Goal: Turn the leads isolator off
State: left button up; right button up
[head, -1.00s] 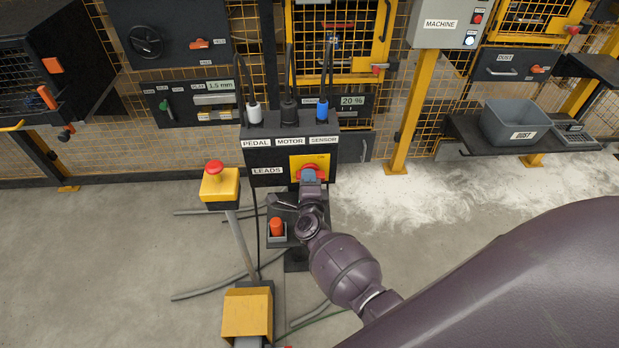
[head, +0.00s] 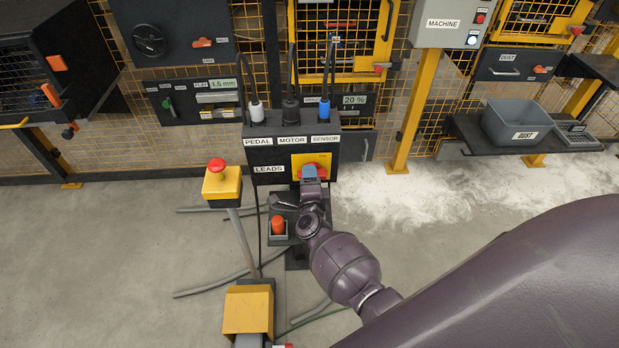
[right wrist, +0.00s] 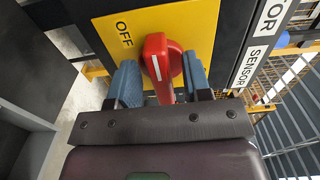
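The leads isolator is a red rotary knob (right wrist: 159,58) on a yellow plate (right wrist: 190,28) marked OFF at its upper left in the right wrist view. In the head view the yellow plate (head: 323,160) is on the dark box beside the LEADS label (head: 269,169). My right gripper (right wrist: 160,70) has its two blue fingers on either side of the knob's handle, with gaps showing. The handle's white stripe points roughly towards the gripper, not at the OFF word. In the head view my right gripper (head: 310,173) covers part of the knob. My left gripper is out of view.
Pedal, motor and sensor plugs stand on the box top, with a blue plug (head: 324,108) at right. A yellow post with a red button (head: 217,166) stands left of the box. An orange button (head: 278,224) sits below. Cables lie on the floor.

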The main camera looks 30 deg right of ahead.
jog(key=shift+s, duration=0.1)
pick_arm(q)
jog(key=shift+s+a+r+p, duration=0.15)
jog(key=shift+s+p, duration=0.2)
jog(key=shift+p, duration=0.1)
pick_arm(e)
jog(key=v, duration=1)
jog(key=shift+s+a, duration=0.2)
jog(key=shift+s, duration=0.05)
